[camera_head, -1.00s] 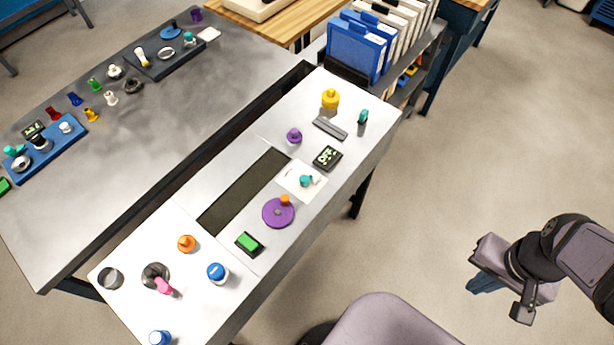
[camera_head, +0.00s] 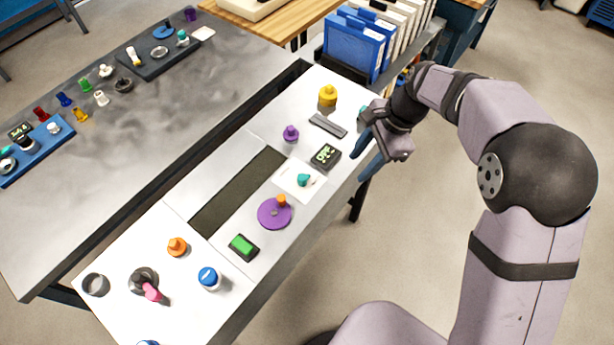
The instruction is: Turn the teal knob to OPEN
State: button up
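A teal knob (camera_head: 303,180) sits on a square white plate (camera_head: 290,192) on the near bench, beyond the purple disc. Any markings on the plate are too small to read. A second small teal piece (camera_head: 363,111) stands near the bench's right edge, partly hidden by my gripper. My gripper (camera_head: 362,154) is over the right edge of the bench, to the right of the plate and above and right of the teal knob in the picture. Its two blue fingers are apart, with nothing seen between them. It is clear of the teal knob on the plate.
A purple disc with an orange knob (camera_head: 274,212), a green button (camera_head: 243,247), a small display (camera_head: 326,156), a purple knob (camera_head: 291,133) and a grey bar (camera_head: 328,125) surround the plate. A yellow knob (camera_head: 327,95) stands farther back. A dark recessed strip (camera_head: 238,190) lies left.

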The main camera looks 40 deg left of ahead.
jog(key=m+g, duration=0.1)
jog(key=m, duration=0.1)
send_near(302, 177)
jog(key=f, duration=0.1)
jog(key=shift+p+x, duration=0.75)
jog(key=shift+x, duration=2.95)
jog(key=shift+s, duration=0.1)
grip_shut()
